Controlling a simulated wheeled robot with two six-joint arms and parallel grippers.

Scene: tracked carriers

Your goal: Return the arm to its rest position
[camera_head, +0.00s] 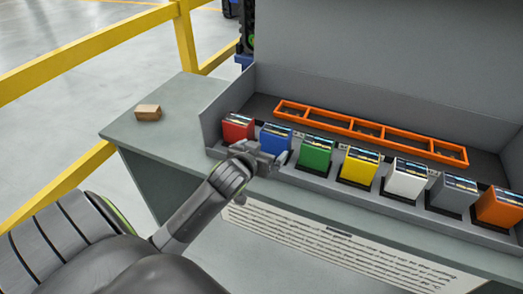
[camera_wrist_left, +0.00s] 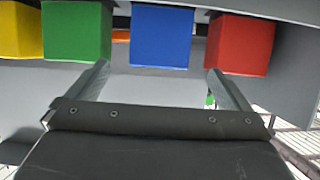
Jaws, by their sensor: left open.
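My left arm comes in from the left in the head view, and its gripper (camera_head: 267,158) is in front of the blue carrier (camera_head: 277,138). In the left wrist view the gripper (camera_wrist_left: 158,82) has its two fingers apart with nothing between them. The blue carrier (camera_wrist_left: 162,37) shows beyond the gap between the fingers. The red carrier (camera_wrist_left: 240,43) and the green carrier (camera_wrist_left: 77,32) stand on either side of it. In the head view the red carrier (camera_head: 237,128) and the green carrier (camera_head: 315,153) stand upright in the row. My right gripper is in neither view.
Yellow (camera_head: 358,165), white (camera_head: 405,179), grey (camera_head: 452,193) and orange (camera_head: 499,208) carriers continue the row to the right. An orange rack (camera_head: 352,121) lies behind them. A small brown block (camera_head: 148,113) sits on the bare left part of the table (camera_head: 178,95). Yellow railings (camera_head: 85,53) stand at left.

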